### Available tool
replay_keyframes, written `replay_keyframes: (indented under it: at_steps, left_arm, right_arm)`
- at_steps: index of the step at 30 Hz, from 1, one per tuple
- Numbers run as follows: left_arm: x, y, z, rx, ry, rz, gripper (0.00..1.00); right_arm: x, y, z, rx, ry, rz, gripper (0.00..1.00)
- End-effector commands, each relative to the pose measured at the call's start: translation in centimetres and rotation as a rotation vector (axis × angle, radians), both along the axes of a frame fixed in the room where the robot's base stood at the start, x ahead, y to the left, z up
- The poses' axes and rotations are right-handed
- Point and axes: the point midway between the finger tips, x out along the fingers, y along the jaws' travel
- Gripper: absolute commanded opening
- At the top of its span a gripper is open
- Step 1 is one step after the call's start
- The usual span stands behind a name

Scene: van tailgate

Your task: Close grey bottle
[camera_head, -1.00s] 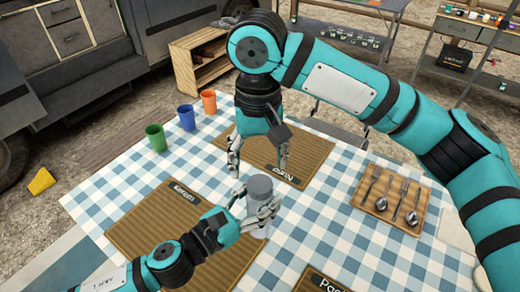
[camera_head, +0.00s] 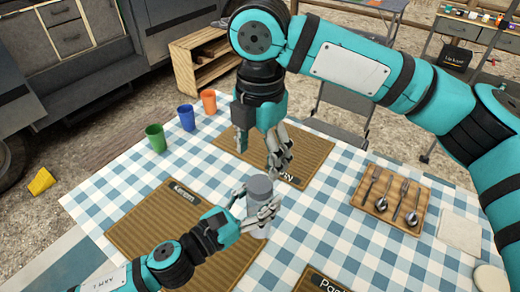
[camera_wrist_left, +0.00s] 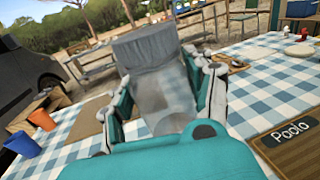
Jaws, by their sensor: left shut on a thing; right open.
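The grey bottle (camera_head: 259,187) stands roughly upright over the checked table, with a darker grey top and a paler body. My left gripper (camera_head: 257,213) is shut around its body from the lower left. In the left wrist view the bottle (camera_wrist_left: 165,98) is between the fingers, with its wide grey top (camera_wrist_left: 144,46) above them. I cannot tell whether that top is fastened. My right gripper (camera_head: 258,158) is open and empty, pointing down just above and behind the bottle's top, apart from it as far as I can see.
Green (camera_head: 155,138), blue (camera_head: 186,118) and orange (camera_head: 208,101) cups stand at the table's back left. Woven placemats (camera_head: 140,222) lie around the bottle. A wooden cutlery tray (camera_head: 376,207) is on the right. Checked cloth (camera_head: 325,225) between bottle and tray is clear.

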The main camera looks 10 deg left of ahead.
Motion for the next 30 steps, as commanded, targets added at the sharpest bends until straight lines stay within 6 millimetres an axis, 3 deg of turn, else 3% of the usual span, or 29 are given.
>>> replay_keyframes:
  at_steps: [5,17,30]
  left_arm:
    - [0.0,0.0,0.1,-0.001,-0.002,0.000,0.00]
    - [0.0,0.0,0.1,-0.001,-0.002,0.000,0.00]
    - [0.0,0.0,0.1,-0.001,-0.002,0.000,0.00]
  right_arm:
    - [0.0,0.0,0.1,0.001,-0.001,0.102,0.67]
    - [0.0,0.0,-0.2,0.000,0.000,0.109,0.67]
    - [0.0,-0.1,-6.3,-0.002,0.001,0.107,0.67]
